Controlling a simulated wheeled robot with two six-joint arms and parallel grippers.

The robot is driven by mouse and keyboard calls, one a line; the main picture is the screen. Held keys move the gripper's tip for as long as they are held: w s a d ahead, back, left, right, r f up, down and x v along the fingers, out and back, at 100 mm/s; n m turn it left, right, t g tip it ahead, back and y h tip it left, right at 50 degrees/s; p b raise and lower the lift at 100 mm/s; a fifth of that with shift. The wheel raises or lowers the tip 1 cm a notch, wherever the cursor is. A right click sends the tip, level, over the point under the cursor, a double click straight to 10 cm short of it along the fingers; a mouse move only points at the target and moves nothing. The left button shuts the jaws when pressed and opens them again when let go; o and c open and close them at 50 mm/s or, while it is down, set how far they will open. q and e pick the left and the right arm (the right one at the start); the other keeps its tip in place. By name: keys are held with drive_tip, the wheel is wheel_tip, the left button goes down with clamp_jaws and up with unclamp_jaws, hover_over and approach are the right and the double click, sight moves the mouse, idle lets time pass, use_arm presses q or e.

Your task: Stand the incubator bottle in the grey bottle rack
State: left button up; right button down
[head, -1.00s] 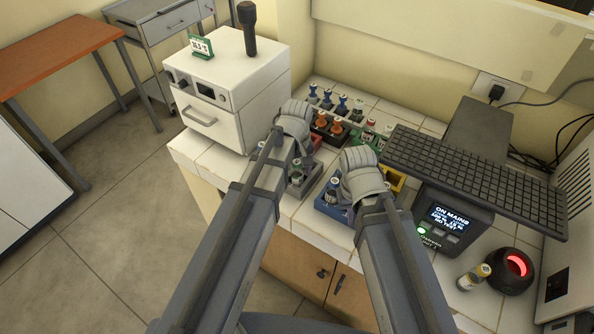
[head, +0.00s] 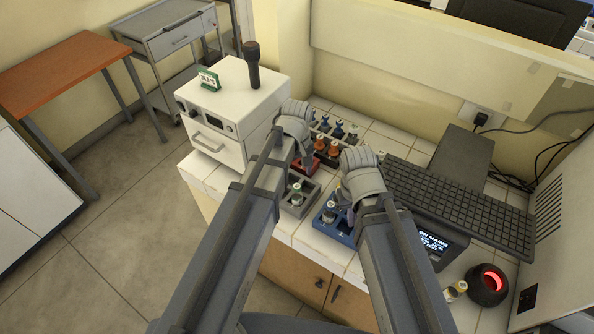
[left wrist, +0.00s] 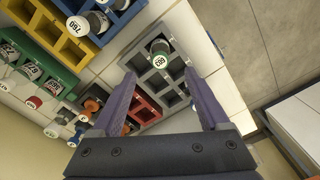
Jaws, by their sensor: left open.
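The grey bottle rack (head: 313,187) stands on the tiled counter; in the left wrist view the same rack (left wrist: 141,47) has several square cells. One bottle with a pale, green-edged numbered cap (left wrist: 160,61) stands in a cell; the other visible cells look empty. The white incubator box (head: 262,112) has its front shut, so its inside is hidden. I cannot tell which bottle is the incubator bottle. My left gripper (left wrist: 160,80) is open and empty, above the grey and red racks. My right gripper (head: 350,215) is by the blue rack, its fingertips mostly hidden.
The blue rack (head: 340,236) holds bottles. A red rack (left wrist: 146,108) adjoins the grey one. Yellow (left wrist: 70,48) and green (left wrist: 52,66) racks are nearby. A yellow-capped bottle (head: 456,291) stands beside a dark, red-glowing device (head: 488,285). A keyboard (head: 455,205) overhangs the right side.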

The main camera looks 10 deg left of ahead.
use_arm(q)
drive_tip(key=s+d+m+y, duration=0.1)
drive_tip(key=s+d+m, duration=0.4)
drive_tip(key=s+m, duration=0.5)
drive_tip(key=s, duration=0.2)
drive_tip(key=shift+s+d+r+m, duration=0.2)
drive_tip(key=shift+s+m, duration=0.1)
drive_tip(key=shift+s, duration=0.1)
drive_tip(key=shift+f, duration=0.1)
